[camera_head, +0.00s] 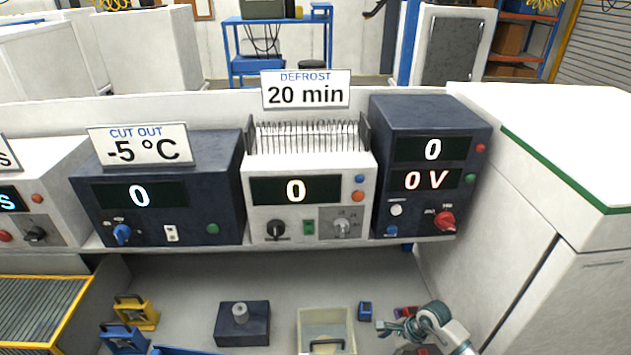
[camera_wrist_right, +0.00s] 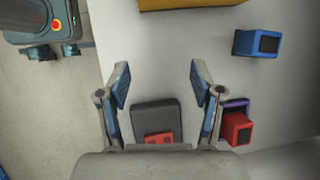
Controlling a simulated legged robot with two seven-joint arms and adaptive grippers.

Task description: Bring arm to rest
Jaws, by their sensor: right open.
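My right gripper (camera_head: 395,328) is low on the right of the head view, above the bench, with its arm coming in from the lower right. In the right wrist view its two blue-padded fingers (camera_wrist_right: 158,82) stand wide apart with nothing between them. Below them lies a dark grey block (camera_wrist_right: 155,115) with a red piece (camera_wrist_right: 160,137) on it, partly hidden by the gripper. My left gripper is in neither view.
A pale yellow bin (camera_head: 326,318) stands left of the right gripper. A blue block (camera_head: 365,311) lies between them. A red block (camera_wrist_right: 237,128) in a purple holder is beside the right finger. Instrument boxes (camera_head: 310,215) line the shelf behind. A white cabinet (camera_head: 535,225) bounds the right.

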